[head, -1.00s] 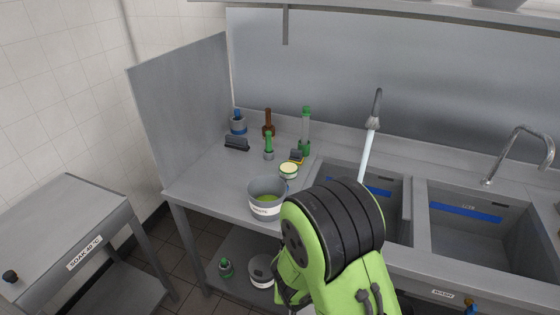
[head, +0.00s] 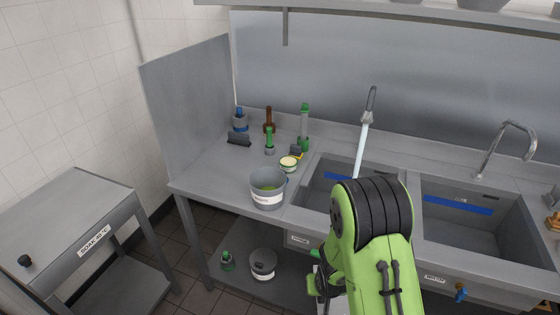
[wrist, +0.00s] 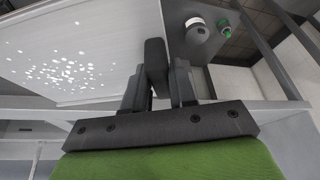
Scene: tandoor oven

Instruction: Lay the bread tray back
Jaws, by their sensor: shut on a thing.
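In the wrist view, a flat pale grey panel with many white specks (wrist: 70,50), which looks like the bread tray, fills the upper left. A dark grip piece at its right edge sits between the fingers of my gripper (wrist: 158,88). My gripper is shut on it, and the panel appears tilted. In the head view my green arm reaches down in front of the sink counter. The fingers are mostly hidden there by the arm, and the tray is not clearly seen.
The steel counter (head: 222,180) holds a grey bucket (head: 268,190), a small tub (head: 289,164) and several bottles and brushes at the back. Sink basins are to the right. A lower shelf holds a pot (head: 263,264) and a green-capped bottle (head: 227,261). A side table (head: 60,225) stands left.

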